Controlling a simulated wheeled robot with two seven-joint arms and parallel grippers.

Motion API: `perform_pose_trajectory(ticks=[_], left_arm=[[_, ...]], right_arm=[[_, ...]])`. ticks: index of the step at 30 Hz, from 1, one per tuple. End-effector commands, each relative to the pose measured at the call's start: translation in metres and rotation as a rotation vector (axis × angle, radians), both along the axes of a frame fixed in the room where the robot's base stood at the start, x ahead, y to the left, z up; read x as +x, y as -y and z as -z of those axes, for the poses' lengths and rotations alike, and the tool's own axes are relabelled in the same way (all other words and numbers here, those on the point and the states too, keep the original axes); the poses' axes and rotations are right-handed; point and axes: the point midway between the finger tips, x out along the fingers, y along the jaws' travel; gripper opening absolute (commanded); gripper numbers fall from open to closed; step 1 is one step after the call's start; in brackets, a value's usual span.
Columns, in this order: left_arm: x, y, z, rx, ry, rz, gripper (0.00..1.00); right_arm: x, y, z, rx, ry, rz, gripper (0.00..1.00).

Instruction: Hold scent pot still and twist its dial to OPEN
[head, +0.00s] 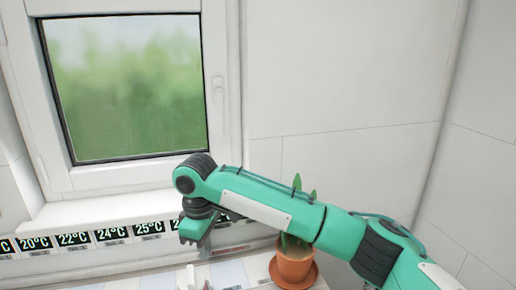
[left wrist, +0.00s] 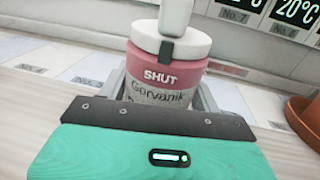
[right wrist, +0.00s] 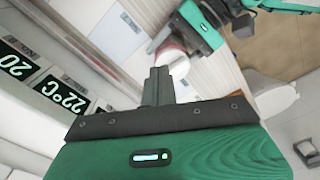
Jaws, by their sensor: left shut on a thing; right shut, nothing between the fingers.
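The scent pot (left wrist: 160,85) is pink with a white lid-like dial (left wrist: 170,38), and stands upright in the left wrist view. The word SHUT shows on its front, above a label reading Gorvanik. A white upright grip with a dark tab is on the dial. My left gripper (left wrist: 162,92) is shut around the pot's body, a finger on each side. In the right wrist view the pot (right wrist: 173,55) is beyond the fingertips of my right gripper (right wrist: 158,76), which is shut and empty. In the head view my right gripper (head: 195,238) points down above the surface.
A plant in a terracotta pot (head: 293,268) stands on the right, partly behind my right arm. A row of black temperature labels (head: 72,240) runs along the wall below the window (head: 125,90). Light surface around the scent pot looks clear.

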Motion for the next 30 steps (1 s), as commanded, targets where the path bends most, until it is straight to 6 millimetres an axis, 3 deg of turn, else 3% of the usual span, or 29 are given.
perform_pose_trajectory(ticks=[8,13,30], left_arm=[[0.000,0.000,0.000,0.000,0.000,0.000,0.30],[0.000,0.000,0.000,0.000,0.001,0.000,0.30],[0.000,0.000,0.000,0.000,0.001,0.000,0.30]], right_arm=[[-0.025,-0.005,-0.010,0.000,0.010,-0.007,0.00],[-0.036,-0.005,-0.006,0.000,0.001,-0.001,0.00],[-0.037,-0.005,0.055,0.000,-0.002,0.000,0.00]])
